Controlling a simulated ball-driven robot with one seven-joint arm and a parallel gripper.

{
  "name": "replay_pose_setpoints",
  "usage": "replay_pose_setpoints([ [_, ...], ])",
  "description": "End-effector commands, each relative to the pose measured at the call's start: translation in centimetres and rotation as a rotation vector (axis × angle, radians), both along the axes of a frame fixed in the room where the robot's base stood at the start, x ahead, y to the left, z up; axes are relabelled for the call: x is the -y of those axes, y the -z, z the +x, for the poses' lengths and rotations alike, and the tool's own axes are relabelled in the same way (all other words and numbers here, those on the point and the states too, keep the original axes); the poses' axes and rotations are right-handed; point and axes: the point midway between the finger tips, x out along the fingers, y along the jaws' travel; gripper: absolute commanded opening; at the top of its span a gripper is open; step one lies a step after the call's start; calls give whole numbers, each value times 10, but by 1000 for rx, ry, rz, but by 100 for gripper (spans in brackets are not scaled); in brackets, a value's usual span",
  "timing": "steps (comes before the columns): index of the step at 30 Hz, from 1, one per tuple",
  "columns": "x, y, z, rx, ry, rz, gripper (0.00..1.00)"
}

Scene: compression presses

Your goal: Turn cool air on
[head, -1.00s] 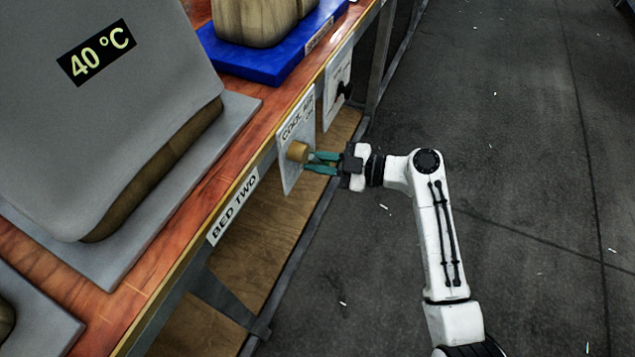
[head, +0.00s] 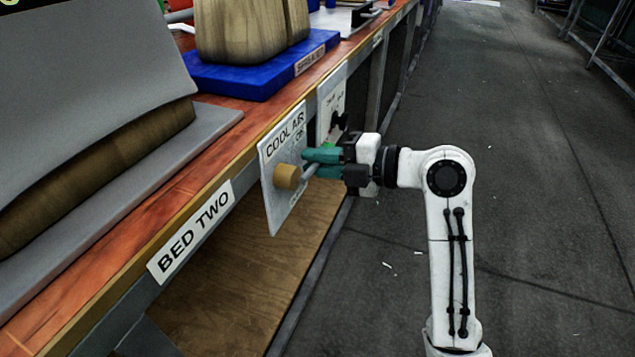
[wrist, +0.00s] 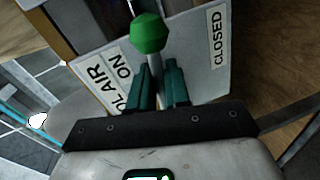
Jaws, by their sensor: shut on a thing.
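The cool air panel (head: 275,200) is a pale plate on the bench's front edge, lettered COOL AIR and ON near its top. A tan round hub (head: 287,177) sits on it, with a thin grey lever rod (head: 308,172) sloping up to the right. My gripper (head: 316,163) is shut on this rod, right of the hub. In the wrist view, the teal fingers (wrist: 158,88) flank the rod (wrist: 155,66), and the green ball knob (wrist: 150,33) stands beyond them. The knob lies between the ON label (wrist: 122,66) and the CLOSED label (wrist: 216,38), nearer ON. The fingers partly hide the rod.
A second panel (head: 332,95) with a black knob is just behind my gripper. The wooden bench edge, labelled BED TWO (head: 190,232), runs along the left. A blue base (head: 255,75) carries a wooden block.

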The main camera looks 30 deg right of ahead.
Motion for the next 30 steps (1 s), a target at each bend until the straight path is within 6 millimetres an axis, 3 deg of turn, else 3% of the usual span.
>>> replay_pose_setpoints([
  [10,1,-8,0,83,0,-104,0],
  [26,1,-11,0,97,1,-120,0],
  [27,1,-11,0,97,1,-120,21],
  [30,1,-11,0,96,0,-119,30],
])
